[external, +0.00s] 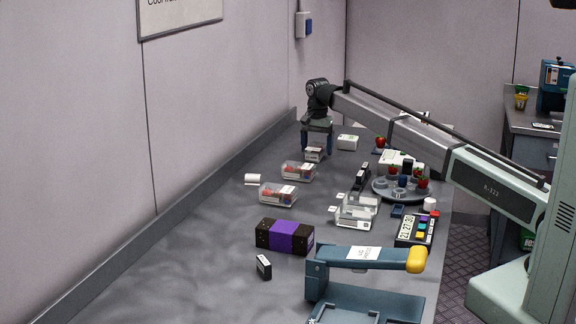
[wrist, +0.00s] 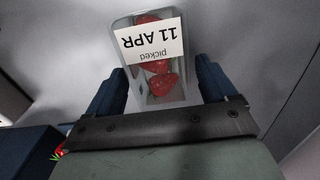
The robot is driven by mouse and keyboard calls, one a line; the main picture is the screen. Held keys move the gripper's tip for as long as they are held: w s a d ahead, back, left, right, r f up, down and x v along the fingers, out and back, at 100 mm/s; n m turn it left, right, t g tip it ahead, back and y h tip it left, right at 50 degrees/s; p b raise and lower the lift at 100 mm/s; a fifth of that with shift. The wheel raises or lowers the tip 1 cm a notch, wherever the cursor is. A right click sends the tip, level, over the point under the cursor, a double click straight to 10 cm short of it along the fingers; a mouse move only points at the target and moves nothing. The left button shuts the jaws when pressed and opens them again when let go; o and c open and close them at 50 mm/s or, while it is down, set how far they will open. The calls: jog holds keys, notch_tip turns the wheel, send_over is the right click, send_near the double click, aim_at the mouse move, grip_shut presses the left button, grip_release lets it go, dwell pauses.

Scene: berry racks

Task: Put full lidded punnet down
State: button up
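A clear lidded punnet of red berries (external: 314,155) is at the far end of the grey counter. In the wrist view, the punnet (wrist: 158,88) has a white label reading "picked 11 APR". My gripper (external: 317,150) points down over it, with one dark blue finger on each side. Two more filled punnets, a nearer one (external: 278,194) and a farther one (external: 298,171), stand in line nearer the camera.
Empty clear punnets (external: 355,212) stand mid-counter. A round grey turntable (external: 398,190) holds strawberries to the right. A white box (external: 347,142) is right of my gripper. The left counter is mostly clear.

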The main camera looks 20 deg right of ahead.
aim_at(317, 145)
jog(key=shift+o, duration=0.6)
notch_tip(317, 145, up, 12)
jog(key=shift+r, duration=0.15)
dwell(0.5)
